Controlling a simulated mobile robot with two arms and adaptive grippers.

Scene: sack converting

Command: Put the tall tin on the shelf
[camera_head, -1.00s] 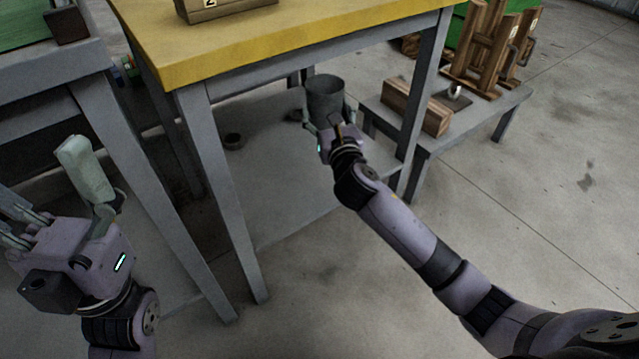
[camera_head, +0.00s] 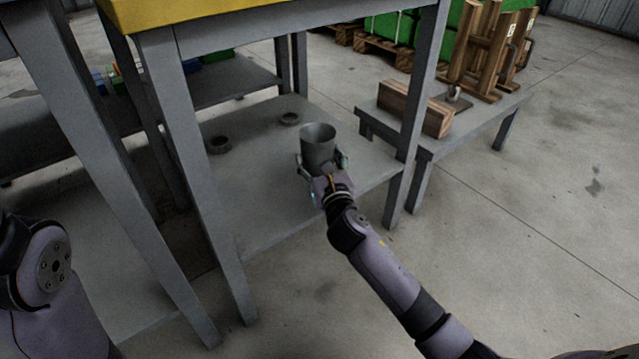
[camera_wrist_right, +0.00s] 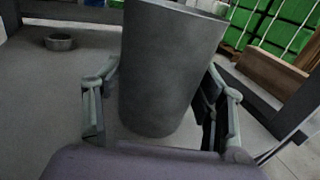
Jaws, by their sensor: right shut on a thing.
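The tall tin (camera_head: 318,146) is a dark grey, open-topped cylinder. It stands roughly upright at the lower grey shelf (camera_head: 285,205) under the yellow-topped table. My right gripper (camera_head: 322,168) is shut on the tin, one finger on each side, reaching in from the front right. In the right wrist view the tin (camera_wrist_right: 168,65) fills the middle between the fingers (camera_wrist_right: 158,110). I cannot tell whether its base touches the shelf. My left gripper is out of the head view; only a part of my left arm shows at the lower left.
Two low dark rings sit on the shelf, one at the left (camera_head: 219,144) and one behind (camera_head: 289,118). Table legs (camera_head: 195,170) flank the shelf. A low bench (camera_head: 470,125) with a wooden block (camera_head: 415,108) stands at the right. Open floor lies at the front right.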

